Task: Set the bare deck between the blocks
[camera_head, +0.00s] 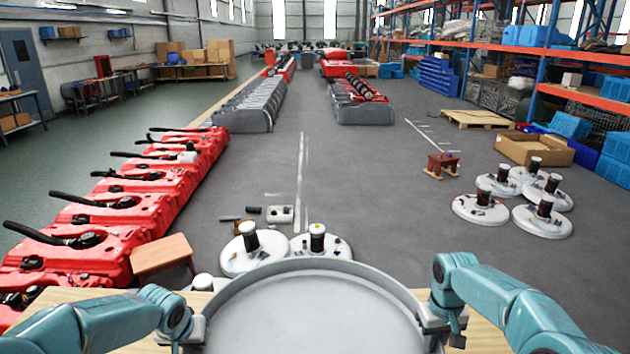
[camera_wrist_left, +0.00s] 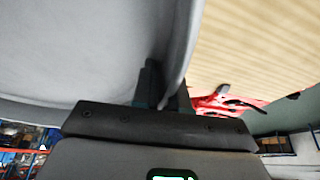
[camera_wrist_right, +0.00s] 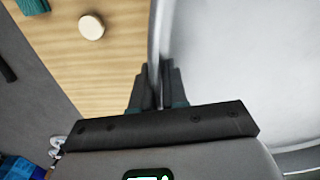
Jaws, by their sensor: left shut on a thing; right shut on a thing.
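The bare deck is a wide, shallow grey round pan (camera_head: 312,318) with a raised rim, empty in the part that shows. It is close in front of me over a pale wooden tabletop (camera_head: 66,296). My left gripper (camera_head: 194,328) is shut on its left rim, and my right gripper (camera_head: 438,320) is shut on its right rim. The wrist views show the rim between the left jaws (camera_wrist_left: 166,92) and between the right jaws (camera_wrist_right: 158,88). I cannot make out the blocks for certain; the deck may hide them.
A pale round piece (camera_wrist_right: 91,27) and part of a teal thing (camera_wrist_right: 33,6) show over the wood. Two white round units (camera_head: 253,248) stand beyond the deck. A wooden stool (camera_head: 162,254) and red tanks (camera_head: 97,224) are at left, several more round units (camera_head: 543,216) at right.

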